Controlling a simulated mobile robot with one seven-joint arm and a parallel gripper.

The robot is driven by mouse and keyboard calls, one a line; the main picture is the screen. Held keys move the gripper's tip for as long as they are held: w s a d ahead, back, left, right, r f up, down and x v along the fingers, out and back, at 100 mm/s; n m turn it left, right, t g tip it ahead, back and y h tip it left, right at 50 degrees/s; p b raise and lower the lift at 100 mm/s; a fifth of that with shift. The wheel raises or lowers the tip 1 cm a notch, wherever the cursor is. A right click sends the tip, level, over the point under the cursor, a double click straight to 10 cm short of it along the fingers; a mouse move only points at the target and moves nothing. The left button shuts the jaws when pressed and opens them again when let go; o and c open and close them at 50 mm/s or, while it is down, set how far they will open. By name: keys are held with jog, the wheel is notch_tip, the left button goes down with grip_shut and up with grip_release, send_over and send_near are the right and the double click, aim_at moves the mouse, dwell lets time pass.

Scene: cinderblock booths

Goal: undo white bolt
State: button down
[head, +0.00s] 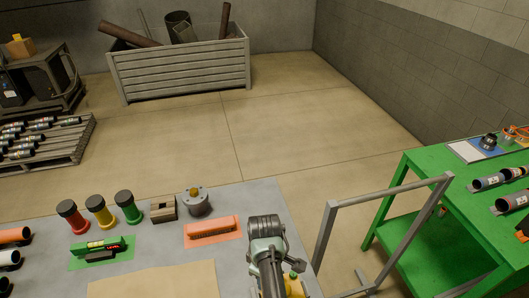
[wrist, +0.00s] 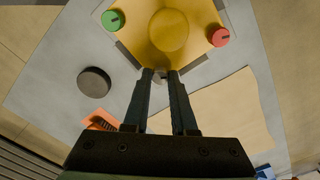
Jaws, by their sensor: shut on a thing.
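A yellow block (wrist: 180,25) with a round boss on top, a green knob (wrist: 113,20) and a red knob (wrist: 218,37) fills the top of the wrist view. In the head view only a corner of this yellow block (head: 295,285) shows beside my arm. My gripper (wrist: 160,73) points at the block's near edge, its two dark fingers close together. Between the fingertips is a small pale round piece, which looks like the white bolt (wrist: 158,79). The fingers hide most of it, and its thread is not visible.
A dark round piece (wrist: 95,82) and an orange part (wrist: 101,119) lie left of my fingers. Brown paper (head: 155,282) covers part of the grey table. Coloured canisters (head: 100,212) stand at its back. A metal frame (head: 325,235) and green bench (head: 425,255) stand right.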

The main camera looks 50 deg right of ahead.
jog(key=shift+s+a+f+n, duration=0.1)
jog(key=shift+s+f+n, duration=0.2)
jog(key=shift+n, duration=0.3)
jog(key=c, duration=0.7)
grip_release()
jog(key=shift+w, duration=0.2)
jog(key=shift+r, duration=0.15)
jog(key=shift+w+r, duration=0.15)
jog(key=shift+r, duration=0.35)
jog(key=r, duration=0.6)
jog(key=r+b, duration=0.1)
jog(key=r, duration=0.4)
jog(key=shift+s+r, duration=0.2)
jog(key=shift+r, duration=0.2)
